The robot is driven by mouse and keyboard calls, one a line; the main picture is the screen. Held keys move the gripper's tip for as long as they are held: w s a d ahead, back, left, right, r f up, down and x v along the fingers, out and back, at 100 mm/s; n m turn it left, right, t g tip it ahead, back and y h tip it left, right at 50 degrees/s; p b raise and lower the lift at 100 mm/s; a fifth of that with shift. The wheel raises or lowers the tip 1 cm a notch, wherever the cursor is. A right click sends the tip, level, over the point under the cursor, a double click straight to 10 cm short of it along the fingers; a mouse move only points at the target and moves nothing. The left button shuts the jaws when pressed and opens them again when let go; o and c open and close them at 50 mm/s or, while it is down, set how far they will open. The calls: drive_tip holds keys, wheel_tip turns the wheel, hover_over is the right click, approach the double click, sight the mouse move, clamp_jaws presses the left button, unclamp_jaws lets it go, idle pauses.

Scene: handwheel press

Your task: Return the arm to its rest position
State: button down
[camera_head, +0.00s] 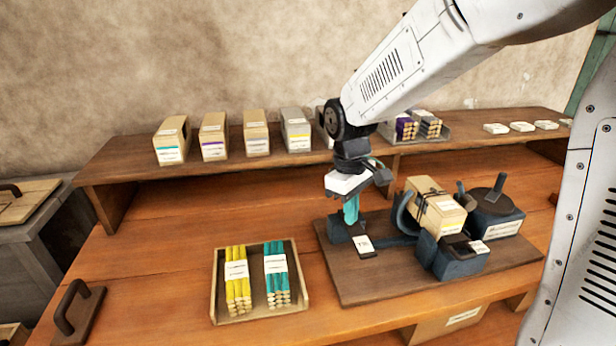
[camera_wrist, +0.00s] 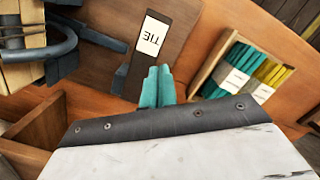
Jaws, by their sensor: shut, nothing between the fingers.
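My gripper (camera_head: 351,212) hangs from my white arm above the left part of the wooden press board (camera_head: 370,288). Its teal fingers are together with nothing between them; they also show in the wrist view (camera_wrist: 157,86). Just below the fingertips is a dark lever with a white tag (camera_head: 364,246), which reads "TIE" in the wrist view (camera_wrist: 150,37). I cannot tell whether the fingertips touch it. To the right, a tan box with dark ties around it (camera_head: 436,207) sits in the dark press (camera_head: 452,262), beside a curved dark arm.
A tray (camera_head: 216,312) with yellow and teal bundles stands left of the board. A dark round device (camera_head: 495,212) is at the right. Several boxes (camera_head: 213,137) line the back shelf (camera_head: 120,163), with another tray of bundles behind my wrist.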

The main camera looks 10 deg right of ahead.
drive_tip(key=s, duration=0.1)
drive_tip(key=s+m, duration=0.1)
drive_tip(key=s, duration=0.1)
drive_tip(key=s+m, duration=0.1)
drive_tip(key=shift+s+d+r+g, duration=0.3)
drive_tip(key=shift+s+d+g, duration=0.1)
drive_tip(key=s+d+r+m+t, duration=0.1)
drive_tip(key=s+r, duration=0.3)
drive_tip(key=s, duration=0.5)
drive_tip(key=s+d+r+m+t, duration=0.2)
drive_tip(key=s+d+r+m, duration=0.2)
drive_tip(key=s, duration=0.6)
drive_tip(key=shift+s+r+y, duration=0.3)
drive_tip(key=shift+r+y, duration=0.1)
drive_tip(key=shift+r, duration=0.3)
